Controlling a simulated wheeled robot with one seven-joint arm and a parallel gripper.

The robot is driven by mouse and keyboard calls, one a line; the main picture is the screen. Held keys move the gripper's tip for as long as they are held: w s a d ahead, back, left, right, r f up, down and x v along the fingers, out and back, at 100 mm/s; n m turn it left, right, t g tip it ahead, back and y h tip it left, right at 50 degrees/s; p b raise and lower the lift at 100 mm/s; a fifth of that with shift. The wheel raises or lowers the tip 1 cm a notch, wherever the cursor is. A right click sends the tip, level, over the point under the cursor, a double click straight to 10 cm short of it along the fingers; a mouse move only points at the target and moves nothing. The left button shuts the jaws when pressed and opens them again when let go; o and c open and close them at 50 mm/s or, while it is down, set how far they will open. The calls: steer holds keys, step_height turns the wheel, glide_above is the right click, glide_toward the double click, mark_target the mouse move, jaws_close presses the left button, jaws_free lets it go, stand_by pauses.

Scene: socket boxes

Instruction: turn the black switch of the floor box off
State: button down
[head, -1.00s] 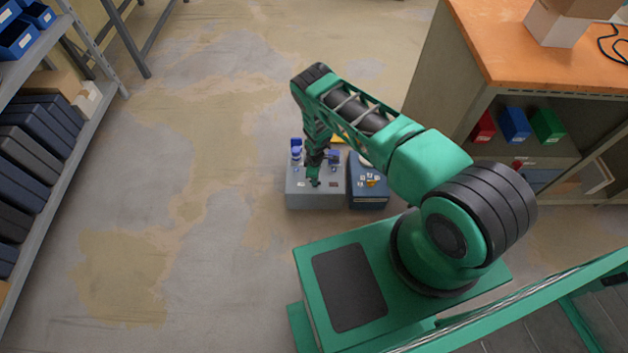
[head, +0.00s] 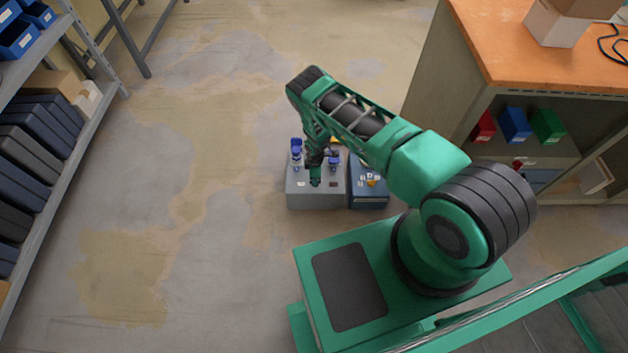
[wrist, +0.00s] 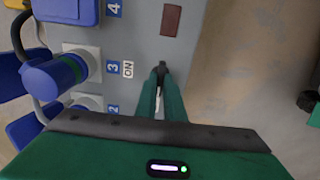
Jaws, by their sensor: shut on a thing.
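The grey floor box (head: 298,201) stands on the floor in the head view; its top with numbered sockets also shows in the wrist view (wrist: 140,35). My gripper (wrist: 160,70) is over the box top, its green fingers close together. The dark tips are shut on a small dark piece at the black switch (wrist: 161,66), mostly hidden between them. The ON label (wrist: 128,69) is just left of the fingertips. A white patch shows between the fingers. The switch's tilt cannot be made out.
A blue plug (wrist: 52,76) sits in a socket left of my gripper. A dark red rocker (wrist: 172,19) lies beyond the fingertips. A dark blue box (head: 368,198) stands right beside the floor box. The floor to the left is clear.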

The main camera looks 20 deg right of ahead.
steer(key=c, duration=1.9)
jaws_free()
steer(key=shift+w+d, duration=0.2)
steer(key=shift+o, duration=0.2)
steer(key=shift+s, duration=0.1)
steer(key=shift+a, duration=0.1)
steer(key=shift+r, duration=0.15)
step_height(320, 180, up, 10)
steer(key=shift+r, duration=0.25)
